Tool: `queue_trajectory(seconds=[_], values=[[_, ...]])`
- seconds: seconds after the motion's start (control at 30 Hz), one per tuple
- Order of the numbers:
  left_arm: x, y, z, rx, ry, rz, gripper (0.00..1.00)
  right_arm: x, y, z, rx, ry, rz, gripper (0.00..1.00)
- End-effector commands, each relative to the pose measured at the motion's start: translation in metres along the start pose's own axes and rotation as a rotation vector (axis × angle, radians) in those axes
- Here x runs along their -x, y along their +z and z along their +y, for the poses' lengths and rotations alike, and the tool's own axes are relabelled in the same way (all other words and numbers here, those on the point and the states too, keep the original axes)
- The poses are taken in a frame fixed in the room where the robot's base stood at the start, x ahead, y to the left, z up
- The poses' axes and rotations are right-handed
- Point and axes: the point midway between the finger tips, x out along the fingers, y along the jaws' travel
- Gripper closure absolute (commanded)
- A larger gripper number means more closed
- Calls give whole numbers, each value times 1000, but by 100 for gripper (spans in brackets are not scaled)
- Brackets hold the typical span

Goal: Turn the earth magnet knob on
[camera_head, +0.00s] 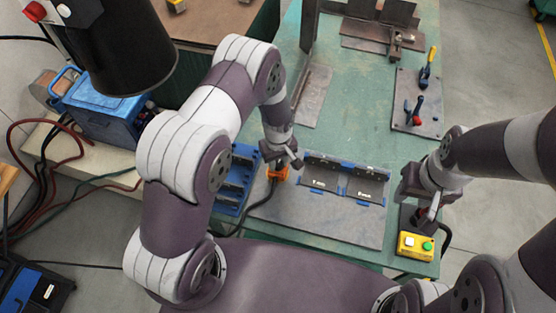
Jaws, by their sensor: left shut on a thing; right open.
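The orange earth magnet (276,174) sits on the grey plate (325,222) at the front of the green table, with a dark cable running down from it. My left gripper (283,163) is directly over it, shut on its top, where the knob is. The fingers hide the knob, so its position cannot be read. My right gripper (431,212) is open at the right side of the table, just above the yellow button box.
A yellow box (415,246) with white and green buttons stands at the front right. Dark plates in a blue fixture (345,181) lie right of the magnet, and a blue rack (235,181) left. Red and blue-handled clamps (416,112) stand further back.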

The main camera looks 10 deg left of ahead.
Motion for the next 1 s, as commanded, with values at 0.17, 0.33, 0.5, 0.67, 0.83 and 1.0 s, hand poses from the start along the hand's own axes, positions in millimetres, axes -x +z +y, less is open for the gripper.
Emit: queue_trajectory(seconds=[0.17,0.33,0.5,0.67,0.83,1.0], values=[[-1,0,0,-139,0,0,100,-5,1,0,0,0,0,57],[-1,0,0,-300,1,1,100,-8,1,0,0,0,0,57],[0,0,1,-462,1,1,100,-11,1,0,0,0,0,57],[0,0,1,-614,1,1,100,-14,2,0,0,0,0,57],[0,0,1,-775,1,2,100,-16,2,0,0,0,0,57],[0,-1,1,-936,1,3,100,-18,2,0,0,0,0,57]])
